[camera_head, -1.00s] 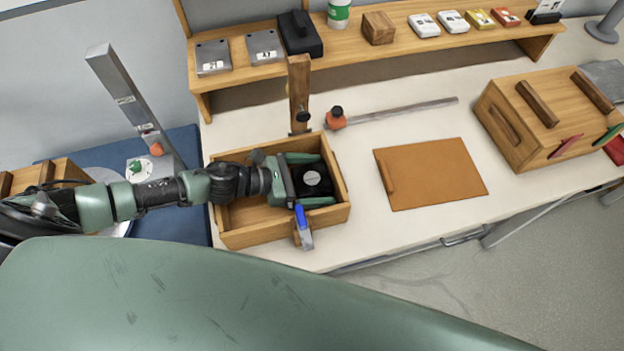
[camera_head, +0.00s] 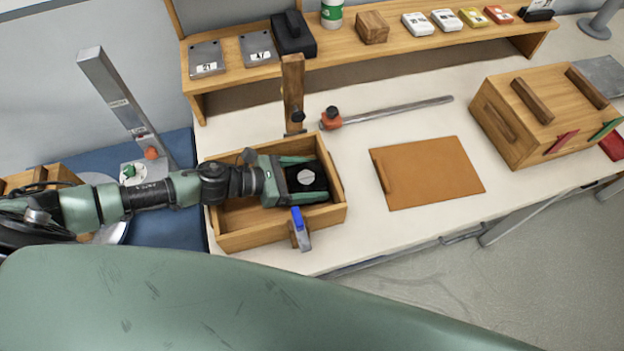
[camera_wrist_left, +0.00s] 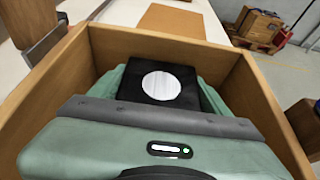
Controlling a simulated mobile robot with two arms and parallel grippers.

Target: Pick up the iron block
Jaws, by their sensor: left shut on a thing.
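The iron block looks to be the black block (camera_head: 308,173) with a pale round disc on top, inside the open wooden box (camera_head: 232,242) on the table. My left gripper (camera_head: 306,175) reaches into the box from the left, its green fingers on both sides of the block and shut on it. In the left wrist view the block (camera_wrist_left: 160,86) sits between the fingers, below the box rim. Its underside is hidden, so I cannot tell whether it touches the box floor. My right gripper is not in view.
A brown board (camera_head: 428,173) lies right of the box. An orange-headed bar clamp (camera_head: 395,111) lies behind it. A wooden post (camera_head: 293,90) stands at the box's back edge. A blue-topped item (camera_head: 300,228) is at its front. A handled wooden box (camera_head: 535,110) stands right.

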